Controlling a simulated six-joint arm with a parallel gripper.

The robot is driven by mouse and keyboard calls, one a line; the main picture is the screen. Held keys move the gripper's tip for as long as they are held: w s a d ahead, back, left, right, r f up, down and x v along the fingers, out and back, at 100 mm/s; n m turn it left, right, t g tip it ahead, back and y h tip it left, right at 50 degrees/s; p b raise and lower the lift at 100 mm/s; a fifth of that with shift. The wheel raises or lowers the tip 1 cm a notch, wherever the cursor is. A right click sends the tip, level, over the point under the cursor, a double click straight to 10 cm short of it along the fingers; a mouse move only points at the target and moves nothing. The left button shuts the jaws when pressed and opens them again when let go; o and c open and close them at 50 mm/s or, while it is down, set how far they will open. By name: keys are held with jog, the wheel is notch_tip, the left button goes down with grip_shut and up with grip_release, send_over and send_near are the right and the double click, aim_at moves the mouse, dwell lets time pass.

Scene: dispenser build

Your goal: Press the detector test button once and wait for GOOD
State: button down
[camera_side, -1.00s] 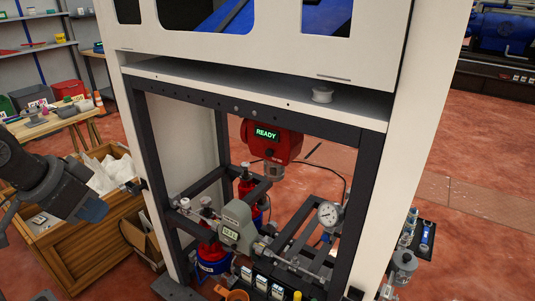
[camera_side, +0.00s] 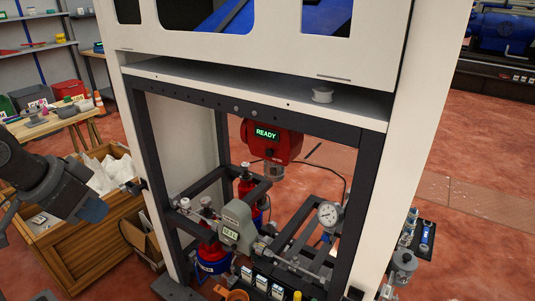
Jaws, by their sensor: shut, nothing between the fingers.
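The red detector (camera_side: 285,147) hangs under the top of the dark frame, inside the white cabinet. Its small green-lit display (camera_side: 266,133) reads READY. A small dark spot (camera_side: 269,152) shows below the display; it may be the test button, but it is too small to be sure. My gripper (camera_side: 92,209) is at the left, outside the cabinet and well apart from the detector. It is shut and holds nothing; its fingers are hard to make out.
The left front post (camera_side: 158,170) of the dark frame stands between my gripper and the detector. Below the detector are a grey device with a display (camera_side: 235,221), a pressure gauge (camera_side: 329,214) and red cylinders (camera_side: 247,188). A wooden crate (camera_side: 85,250) stands at the left.

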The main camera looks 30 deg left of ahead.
aim_at(270, 152)
jog(key=shift+w, duration=0.1)
dwell(0.3)
jog(key=w+d+f+n+t, duration=0.1)
jog(key=w+d+f+n, duration=0.1)
jog(key=w, duration=0.6)
jog(key=w+d+f+n+t+h, duration=0.1)
jog(key=w+d+n, duration=0.3)
jog(key=w, duration=0.4)
jog(key=w+d+f+n+t, duration=0.1)
jog(key=w+d+f+n, duration=0.1)
jog(key=w, duration=0.6)
jog(key=shift+w+d+f+n+h, duration=0.4)
jog(key=shift+d+n, duration=0.35)
jog(key=shift+n, duration=0.25)
jog(key=w, duration=0.8)
jog(key=shift+w, duration=0.35)
jog(key=shift+w+r, duration=0.1)
jog(key=shift+w, duration=0.35)
